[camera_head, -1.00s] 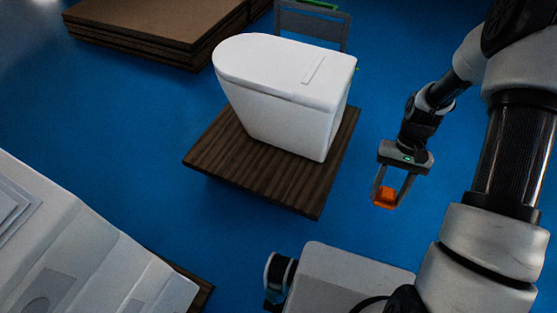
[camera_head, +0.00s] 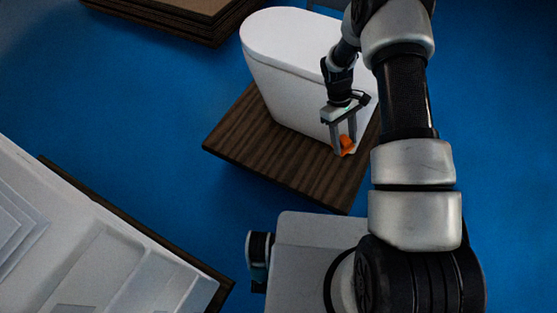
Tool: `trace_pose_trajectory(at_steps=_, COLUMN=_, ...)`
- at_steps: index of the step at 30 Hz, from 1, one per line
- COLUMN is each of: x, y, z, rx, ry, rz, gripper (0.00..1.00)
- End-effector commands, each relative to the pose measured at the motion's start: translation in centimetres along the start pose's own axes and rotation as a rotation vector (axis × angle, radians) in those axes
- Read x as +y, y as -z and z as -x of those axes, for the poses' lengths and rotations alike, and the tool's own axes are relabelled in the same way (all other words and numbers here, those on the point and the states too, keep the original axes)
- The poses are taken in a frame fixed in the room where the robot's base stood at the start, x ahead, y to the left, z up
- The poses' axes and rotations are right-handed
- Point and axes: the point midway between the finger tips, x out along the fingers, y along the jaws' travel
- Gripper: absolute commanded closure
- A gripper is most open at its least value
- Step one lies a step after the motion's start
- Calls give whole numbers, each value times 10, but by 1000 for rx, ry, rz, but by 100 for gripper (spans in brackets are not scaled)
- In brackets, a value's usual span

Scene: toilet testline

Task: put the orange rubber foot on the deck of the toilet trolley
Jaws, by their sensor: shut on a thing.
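The orange rubber foot (camera_head: 346,146) is between the fingers of my gripper (camera_head: 344,148), which is shut on it. Both show over the right part of the toilet trolley's dark brown ribbed wooden deck (camera_head: 280,157), close to the toilet's base. I cannot tell whether the foot touches the deck or hangs above it. The white toilet (camera_head: 290,85) stands on the deck, and my arm hides part of its right side. The near left part of the deck is bare.
A stack of brown boards (camera_head: 190,22) lies at the top left on the blue floor (camera_head: 130,130). A white moulded unit (camera_head: 110,250) on a dark board fills the lower left. Blue floor lies clear between it and the trolley.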

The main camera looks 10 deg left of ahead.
Motion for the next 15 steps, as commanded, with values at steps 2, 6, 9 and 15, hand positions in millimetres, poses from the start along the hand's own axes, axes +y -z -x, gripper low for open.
trace_pose_trajectory(at_steps=2, x=15, y=46, z=-50, rx=-4, ry=-104, rz=250, gripper=78)
trace_pose_trajectory(at_steps=6, x=36, y=117, z=-104, rx=-4, ry=-298, rz=717, gripper=78)
trace_pose_trajectory(at_steps=9, x=41, y=170, z=-143, rx=-2, ry=-439, rz=1062, gripper=78)
trace_pose_trajectory(at_steps=15, x=32, y=265, z=-210, rx=1, ry=-705, rz=1701, gripper=78)
